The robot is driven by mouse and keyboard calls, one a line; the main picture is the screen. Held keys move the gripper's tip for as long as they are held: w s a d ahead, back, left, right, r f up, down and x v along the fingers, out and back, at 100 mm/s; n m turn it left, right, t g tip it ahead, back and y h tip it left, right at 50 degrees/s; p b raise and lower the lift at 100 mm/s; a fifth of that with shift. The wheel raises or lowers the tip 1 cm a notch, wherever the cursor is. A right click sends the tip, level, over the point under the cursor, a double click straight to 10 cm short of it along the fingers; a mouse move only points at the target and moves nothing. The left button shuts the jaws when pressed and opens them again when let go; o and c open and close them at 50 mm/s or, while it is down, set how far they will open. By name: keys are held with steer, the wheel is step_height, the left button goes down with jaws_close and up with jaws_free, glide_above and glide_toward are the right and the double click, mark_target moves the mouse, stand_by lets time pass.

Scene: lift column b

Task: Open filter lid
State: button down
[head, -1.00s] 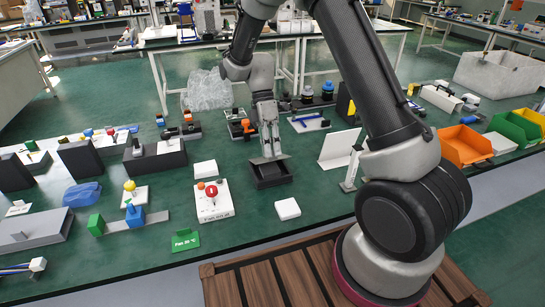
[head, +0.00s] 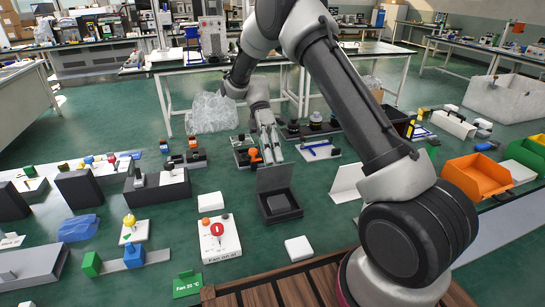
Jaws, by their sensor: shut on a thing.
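The filter is a black open-topped box (head: 280,208) near the front middle of the green bench. Its dark lid (head: 273,178) stands up, close to upright, along the box's back edge, and the inside of the box shows. My gripper (head: 270,157) reaches down from behind and is shut on the lid's upper edge. The fingertips are small and partly hidden there.
A white control box with a red knob (head: 219,238) stands left of the filter. White blocks (head: 298,248) lie in front and beside it. A white upright panel (head: 347,183) and orange bin (head: 475,175) stand right. A crumpled clear bag (head: 211,113) lies behind.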

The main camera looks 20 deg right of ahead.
steer(key=shift+w+f, duration=0.35)
steer(key=shift+f, duration=0.15)
steer(key=shift+g, duration=0.3)
steer(key=c, duration=1.6)
jaws_free()
steer(key=shift+w+d, duration=0.1)
steer(key=shift+c, duration=0.2)
steer(key=shift+r, duration=0.1)
steer(key=v, duration=0.7)
steer(key=shift+w, duration=0.25)
steer(key=shift+r, duration=0.15)
